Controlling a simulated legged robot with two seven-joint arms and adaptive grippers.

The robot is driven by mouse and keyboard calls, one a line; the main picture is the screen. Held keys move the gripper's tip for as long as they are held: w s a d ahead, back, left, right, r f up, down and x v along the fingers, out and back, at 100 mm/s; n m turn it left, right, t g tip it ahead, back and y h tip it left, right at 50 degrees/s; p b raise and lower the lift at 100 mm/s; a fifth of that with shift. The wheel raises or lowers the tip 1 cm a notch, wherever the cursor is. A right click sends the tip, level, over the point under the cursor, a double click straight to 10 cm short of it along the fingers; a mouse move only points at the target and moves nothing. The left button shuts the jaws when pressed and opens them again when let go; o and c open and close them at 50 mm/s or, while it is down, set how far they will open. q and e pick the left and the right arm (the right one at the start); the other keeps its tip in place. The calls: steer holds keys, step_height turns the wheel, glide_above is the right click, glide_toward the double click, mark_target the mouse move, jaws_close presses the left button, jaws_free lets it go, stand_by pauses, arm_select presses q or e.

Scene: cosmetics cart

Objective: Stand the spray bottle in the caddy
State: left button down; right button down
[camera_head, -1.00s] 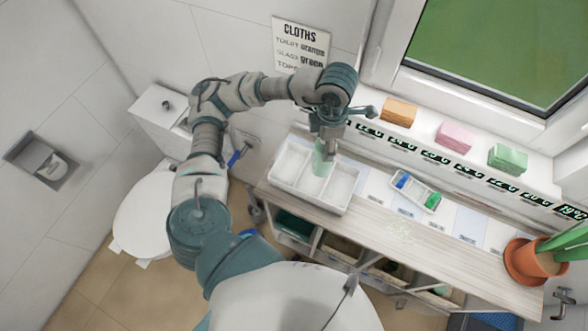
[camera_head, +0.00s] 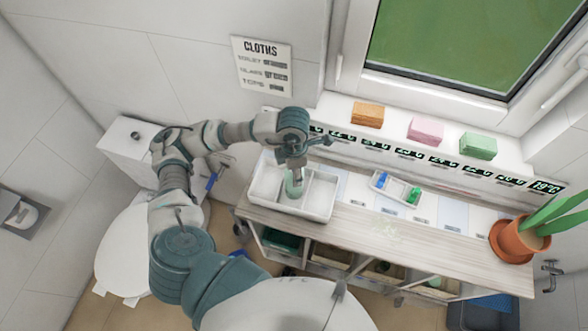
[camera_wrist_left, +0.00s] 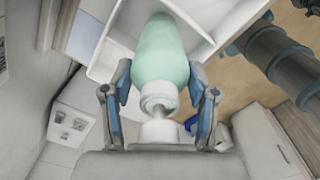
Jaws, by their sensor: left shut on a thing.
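The spray bottle has a pale green body (camera_head: 293,187) and a white neck, which shows in the left wrist view (camera_wrist_left: 158,98). My left gripper (camera_head: 296,168) is shut on it by the neck end, with a finger on each side. The bottle hangs below the gripper, over the middle compartment of the white caddy (camera_head: 287,208). Its lower end looks to be inside or just above that compartment; I cannot tell whether it touches the floor. White caddy walls (camera_wrist_left: 92,72) show beside the bottle in the wrist view. My right gripper is not in view.
The caddy stands at the left end of the wooden cart top (camera_head: 370,240). A small white tray (camera_head: 397,189) with blue and green items lies to its right. Folded cloths (camera_head: 425,131) sit on the ledge behind. A potted plant (camera_head: 518,239) stands at the right end.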

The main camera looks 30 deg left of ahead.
arm_select(q)
steer(key=shift+c, duration=1.5)
jaws_free()
steer(key=shift+a+f, duration=0.1)
steer(key=shift+d, duration=0.25)
steer(key=shift+r, duration=0.3)
step_height(320, 180, up, 11)
steer(key=shift+a+f+p, duration=0.1)
steer(key=shift+a+p, duration=0.05)
steer(key=shift+p, duration=0.2)
steer(key=shift+r, duration=0.45)
